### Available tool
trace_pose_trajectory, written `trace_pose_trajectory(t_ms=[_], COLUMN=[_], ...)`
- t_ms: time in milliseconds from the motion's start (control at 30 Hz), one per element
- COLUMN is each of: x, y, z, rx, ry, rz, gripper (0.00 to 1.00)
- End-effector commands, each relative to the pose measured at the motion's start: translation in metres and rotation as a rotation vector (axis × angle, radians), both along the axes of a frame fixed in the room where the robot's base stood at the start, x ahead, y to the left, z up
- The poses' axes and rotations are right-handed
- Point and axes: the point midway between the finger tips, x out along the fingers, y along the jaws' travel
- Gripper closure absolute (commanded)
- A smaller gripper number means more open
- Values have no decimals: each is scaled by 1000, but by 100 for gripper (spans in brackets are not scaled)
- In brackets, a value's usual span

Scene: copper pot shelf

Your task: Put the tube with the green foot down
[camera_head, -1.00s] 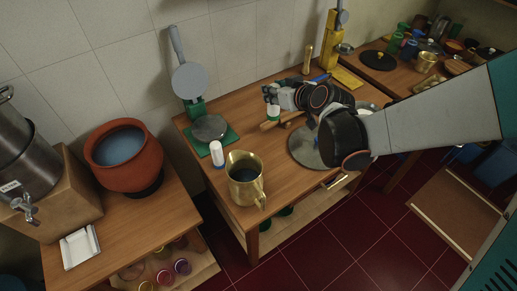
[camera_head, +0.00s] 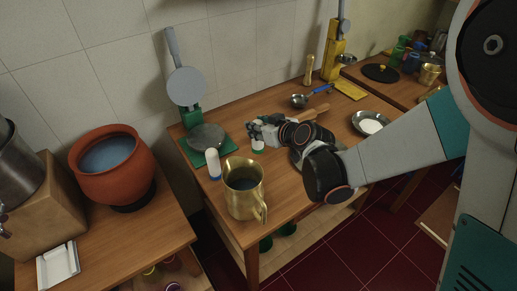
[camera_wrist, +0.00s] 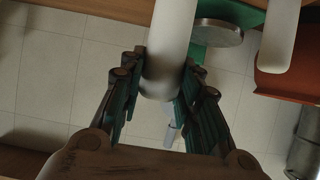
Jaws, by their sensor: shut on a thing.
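The tube with the green foot (camera_head: 258,147) is small and white, its green end pointing down. My gripper (camera_head: 257,134) is shut on it, over the middle of the wooden table (camera_head: 275,190). I cannot tell whether the foot touches the table. In the wrist view the white tube (camera_wrist: 168,55) sits between my gripper's two fingers (camera_wrist: 162,85); its green foot is not visible there. A second white tube with a blue foot (camera_head: 213,165) stands to the left, beside the green press; a white tube also shows at the right of the wrist view (camera_wrist: 278,35).
A brass jug (camera_head: 243,190) stands close in front-left of my gripper. A green tortilla press (camera_head: 207,139) is behind it to the left.

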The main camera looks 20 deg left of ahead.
Motion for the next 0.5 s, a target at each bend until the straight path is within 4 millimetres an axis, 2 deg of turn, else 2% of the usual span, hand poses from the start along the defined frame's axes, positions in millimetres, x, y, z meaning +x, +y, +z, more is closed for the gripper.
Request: trace_pose_trajectory(t_ms=[33, 333, 500], x=[0, 0, 0], y=[0, 0, 0], z=[-10, -26, -50], rx=[0, 0, 0], ry=[0, 0, 0], rz=[0, 0, 0], gripper=[96, 96, 96])
